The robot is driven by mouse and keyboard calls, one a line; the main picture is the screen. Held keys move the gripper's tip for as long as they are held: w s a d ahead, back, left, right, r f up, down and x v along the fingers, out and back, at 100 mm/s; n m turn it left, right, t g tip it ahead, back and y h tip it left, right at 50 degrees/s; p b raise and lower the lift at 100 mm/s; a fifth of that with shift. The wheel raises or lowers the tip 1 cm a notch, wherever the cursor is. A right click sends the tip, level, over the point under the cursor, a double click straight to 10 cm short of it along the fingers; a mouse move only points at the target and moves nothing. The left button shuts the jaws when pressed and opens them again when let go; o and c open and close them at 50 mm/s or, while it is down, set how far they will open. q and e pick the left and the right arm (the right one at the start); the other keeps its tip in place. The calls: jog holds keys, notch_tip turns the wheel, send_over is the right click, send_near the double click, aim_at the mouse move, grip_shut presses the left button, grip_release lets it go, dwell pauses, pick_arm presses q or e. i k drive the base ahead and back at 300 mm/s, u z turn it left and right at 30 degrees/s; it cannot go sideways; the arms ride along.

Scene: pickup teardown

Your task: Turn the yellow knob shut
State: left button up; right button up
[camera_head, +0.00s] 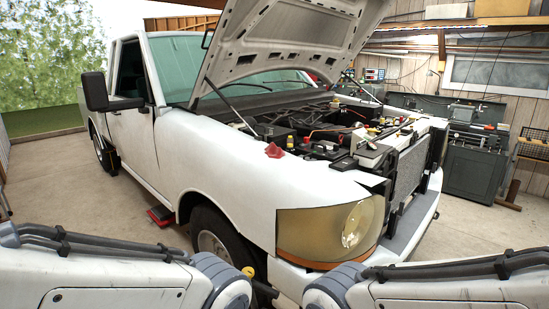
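A small yellow knob-like piece (248,271) shows low in the view, in front of the front wheel and between my two arms. A dark bar (265,288) runs beside it, and its lower part is hidden. I cannot tell how far the knob is turned. Small yellow caps also show in the engine bay, one of them on the near side (290,141). My left and right arms come in from the lower corners. Both grippers are out of the picture, so whether they hold anything is not visible.
A white pickup (225,140) stands ahead with its hood (290,35) raised on struts. Its headlight (335,230) and front wheel (215,238) are close to my arms. A red item (274,150) lies on the fender. A grey machine (475,165) stands at the right; bare floor lies left.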

aim_at(249, 271)
jog(key=u, duration=1.8)
jog(key=i, duration=1.7)
jog(key=z, duration=2.75)
